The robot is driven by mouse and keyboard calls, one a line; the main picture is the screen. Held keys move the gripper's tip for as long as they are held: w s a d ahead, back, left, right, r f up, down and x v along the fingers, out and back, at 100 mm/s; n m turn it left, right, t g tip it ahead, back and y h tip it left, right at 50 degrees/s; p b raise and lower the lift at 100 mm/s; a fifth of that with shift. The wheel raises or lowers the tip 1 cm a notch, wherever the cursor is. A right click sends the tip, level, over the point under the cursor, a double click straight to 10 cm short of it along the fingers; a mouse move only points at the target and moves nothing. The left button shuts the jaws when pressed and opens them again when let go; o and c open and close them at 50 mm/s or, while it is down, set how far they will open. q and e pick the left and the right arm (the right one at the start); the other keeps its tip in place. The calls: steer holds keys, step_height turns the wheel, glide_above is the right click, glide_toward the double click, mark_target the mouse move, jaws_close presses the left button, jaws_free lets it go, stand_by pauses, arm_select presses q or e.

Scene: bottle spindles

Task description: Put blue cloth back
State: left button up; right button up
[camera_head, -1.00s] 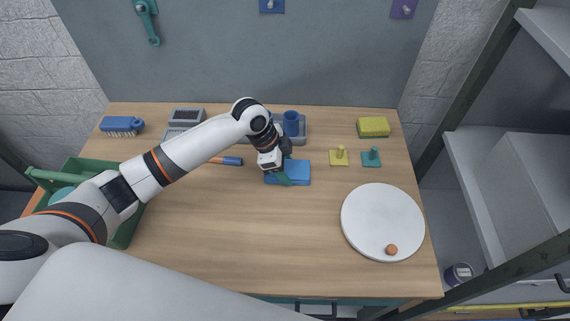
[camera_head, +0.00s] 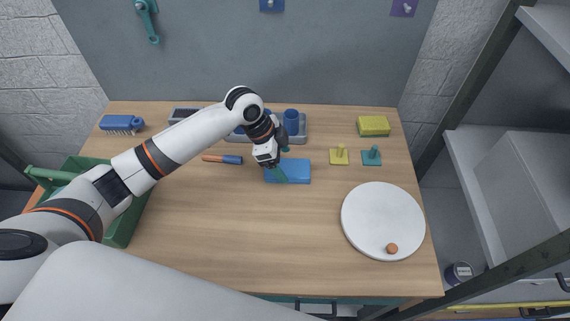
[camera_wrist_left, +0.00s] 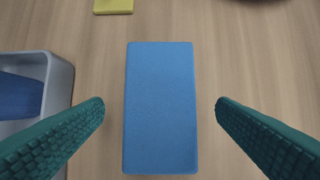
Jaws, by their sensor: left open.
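The blue cloth (camera_head: 296,172) is a flat folded rectangle lying on the wooden table near its middle. In the left wrist view the cloth (camera_wrist_left: 160,108) lies lengthwise between the two green fingers, with a gap on each side. My left gripper (camera_head: 279,174) is open and empty over the cloth's left end. In the left wrist view my left gripper's fingertips (camera_wrist_left: 160,102) are spread wider than the cloth, and neither touches it. My right gripper is not in view.
A grey tray (camera_head: 301,138) with a blue cup (camera_head: 291,122) stands behind the cloth. Yellow (camera_head: 339,156) and teal (camera_head: 371,157) pegged bases, a yellow sponge (camera_head: 373,126) and a round white board (camera_head: 382,226) are to the right. A green crate (camera_head: 122,228) stands left. The front table middle is clear.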

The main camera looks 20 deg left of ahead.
arm_select(q)
steer(key=v, duration=0.9)
steer(key=shift+r+b, duration=0.2)
steer(key=shift+b, duration=0.2)
steer(key=shift+s, duration=0.1)
